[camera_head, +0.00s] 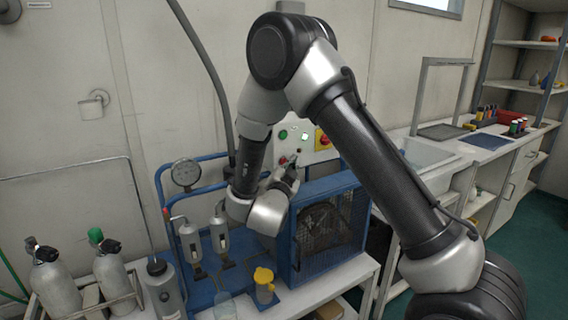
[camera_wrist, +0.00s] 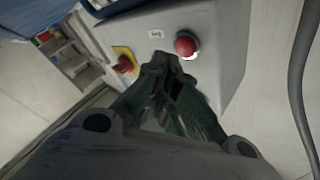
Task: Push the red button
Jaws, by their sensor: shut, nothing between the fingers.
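The red button (camera_wrist: 185,43) is a round domed cap on the grey control box (camera_wrist: 222,40) in the wrist view. A small bright white patch shows at its lower edge. My gripper (camera_wrist: 167,63) is shut and empty, its fingertips just to the lower left of the button in that view. Whether they touch the box or the button cannot be told. In the head view my gripper (camera_head: 292,163) is in front of the lower part of the control box (camera_head: 318,155), and a small spot of red shows beside the fingers.
A green button (camera_head: 283,134) is on the box's left. A blue cage (camera_head: 335,225), a gauge (camera_head: 186,172) and cylinders (camera_head: 55,285) stand around the arm.

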